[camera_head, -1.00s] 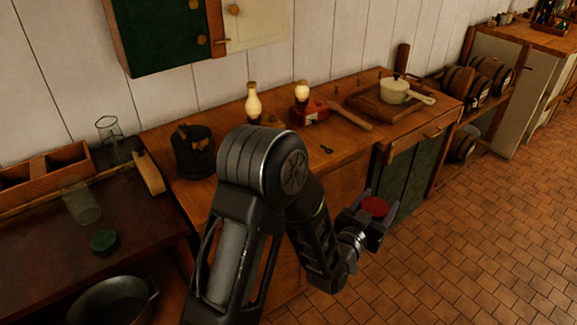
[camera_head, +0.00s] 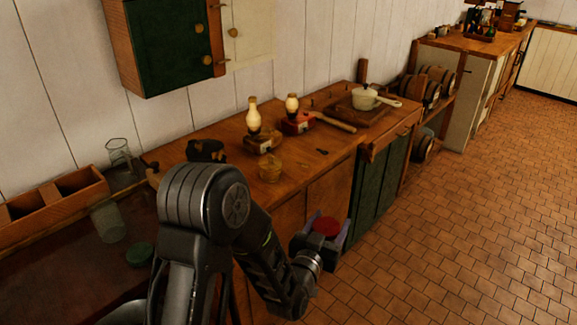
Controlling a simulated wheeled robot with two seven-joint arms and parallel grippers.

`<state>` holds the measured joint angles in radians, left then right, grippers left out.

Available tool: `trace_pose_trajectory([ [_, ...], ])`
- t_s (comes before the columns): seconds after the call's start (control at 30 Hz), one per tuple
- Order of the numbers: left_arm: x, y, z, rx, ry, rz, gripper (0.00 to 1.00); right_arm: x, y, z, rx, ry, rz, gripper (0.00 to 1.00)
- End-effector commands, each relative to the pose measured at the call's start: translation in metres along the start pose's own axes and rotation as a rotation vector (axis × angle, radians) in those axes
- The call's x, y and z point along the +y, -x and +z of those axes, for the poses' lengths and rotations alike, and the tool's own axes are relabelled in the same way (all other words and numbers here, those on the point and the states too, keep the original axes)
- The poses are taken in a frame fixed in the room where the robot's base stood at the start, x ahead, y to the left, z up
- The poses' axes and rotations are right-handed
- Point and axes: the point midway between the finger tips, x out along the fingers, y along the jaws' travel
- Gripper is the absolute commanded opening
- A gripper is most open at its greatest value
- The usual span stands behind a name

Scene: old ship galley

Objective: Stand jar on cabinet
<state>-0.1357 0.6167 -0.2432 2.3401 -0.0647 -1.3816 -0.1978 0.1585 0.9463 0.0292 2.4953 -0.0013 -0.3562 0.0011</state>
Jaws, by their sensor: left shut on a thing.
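My left gripper (camera_head: 326,229) is shut on a jar with a red lid (camera_head: 327,226). Only the lid shows clearly; the jar's body is hidden by the gripper. It is in the air in front of the wooden cabinet (camera_head: 303,166), lower in the picture than its top and left of its green door (camera_head: 372,200). A clear, yellowish glass jar (camera_head: 270,170) stands upright on the cabinet top near the front edge. My right gripper is not in view.
Two lamps (camera_head: 254,115) (camera_head: 292,104), a dark pot (camera_head: 206,151), a long-handled tool (camera_head: 332,122) and a cream saucepan (camera_head: 366,99) stand or lie on the cabinet top. Bare wood shows near its front edge. The tiled floor (camera_head: 480,200) to the right is clear.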

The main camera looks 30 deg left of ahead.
Motion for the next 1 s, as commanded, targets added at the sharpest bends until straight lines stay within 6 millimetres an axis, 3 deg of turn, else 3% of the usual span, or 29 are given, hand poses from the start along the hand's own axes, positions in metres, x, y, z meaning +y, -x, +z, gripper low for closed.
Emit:
trace_pose_trajectory([
  [0.13, 0.000, 0.000, -0.001, 0.002, 0.000, 0.000, 0.00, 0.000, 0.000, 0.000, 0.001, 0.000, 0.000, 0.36],
  [0.33, -0.005, -0.003, -0.003, 0.003, -0.002, -0.011, 0.00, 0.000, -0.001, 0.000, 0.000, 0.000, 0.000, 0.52],
  [0.53, -0.037, -0.019, -0.016, 0.007, -0.016, -0.076, 0.00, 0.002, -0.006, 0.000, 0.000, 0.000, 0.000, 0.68],
  [0.67, -0.076, -0.033, -0.033, 0.009, -0.027, -0.152, 0.00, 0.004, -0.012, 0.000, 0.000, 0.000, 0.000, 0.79],
  [0.77, -0.117, -0.043, -0.053, 0.009, -0.033, -0.224, 0.00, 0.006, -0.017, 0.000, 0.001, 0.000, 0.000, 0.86],
  [1.0, -0.218, -0.048, -0.110, 0.005, -0.024, -0.390, 0.00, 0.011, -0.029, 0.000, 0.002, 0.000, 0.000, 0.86],
])
